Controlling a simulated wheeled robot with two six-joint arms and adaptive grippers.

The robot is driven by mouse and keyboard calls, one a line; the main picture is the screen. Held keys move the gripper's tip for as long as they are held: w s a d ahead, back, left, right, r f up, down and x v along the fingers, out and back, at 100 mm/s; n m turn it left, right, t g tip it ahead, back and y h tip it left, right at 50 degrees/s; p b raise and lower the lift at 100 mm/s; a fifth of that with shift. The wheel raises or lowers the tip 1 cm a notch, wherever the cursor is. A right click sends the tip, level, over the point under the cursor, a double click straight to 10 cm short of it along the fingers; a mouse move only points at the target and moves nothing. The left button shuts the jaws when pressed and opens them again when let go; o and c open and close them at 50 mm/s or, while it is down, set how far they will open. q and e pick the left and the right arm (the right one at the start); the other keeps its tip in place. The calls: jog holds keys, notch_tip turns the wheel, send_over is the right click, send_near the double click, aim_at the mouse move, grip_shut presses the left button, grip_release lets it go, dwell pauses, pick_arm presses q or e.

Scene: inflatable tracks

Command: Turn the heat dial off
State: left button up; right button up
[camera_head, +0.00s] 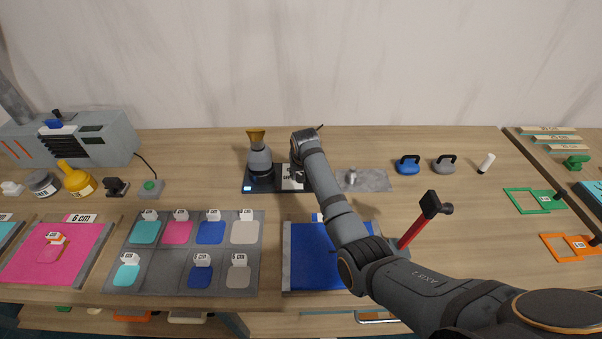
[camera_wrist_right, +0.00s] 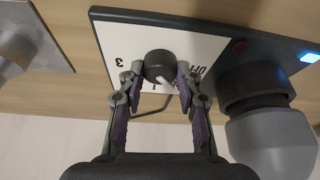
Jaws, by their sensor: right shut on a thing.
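The dark round heat dial (camera_wrist_right: 160,66) sits on a white plate (camera_wrist_right: 125,38) marked 3 at the left and OFF at the right, with a 1 below the dial. A pale pointer mark on the dial faces down toward the gripper; its exact setting is hard to tell. My right gripper (camera_wrist_right: 158,78) is shut on the dial, one finger at each side. In the head view, my right arm reaches over the white plate (camera_head: 289,183) and hides the dial. My left gripper is not in view.
A grey heating device with a brass-coloured top (camera_head: 256,140) stands on the dark base (camera_head: 262,188), close left of my gripper. A grey plate with a small fitting (camera_head: 374,181) lies to the right. A red-handled tool (camera_head: 422,216) stands near my forearm.

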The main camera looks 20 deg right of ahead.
jog(key=shift+d+r+n+y+p, duration=0.1)
jog(key=shift+r+n+y+p, duration=0.2)
jog(key=shift+n+p, duration=0.8)
jog(key=shift+n+y+p, duration=0.3)
jog(key=shift+n+p, duration=0.2)
jog(key=shift+p, duration=0.3)
jog(key=shift+d+f+n+y+p, duration=0.15)
jog(key=shift+n+y+p, duration=0.25)
jog(key=shift+n, duration=0.7)
jog(key=shift+w+f+n+y, duration=0.1)
jog(key=shift+n+y, duration=0.2)
jog(key=shift+n, duration=0.9)
jog(key=o, duration=1.1)
jog(key=shift+o, duration=0.2)
jog(key=shift+g, duration=0.3)
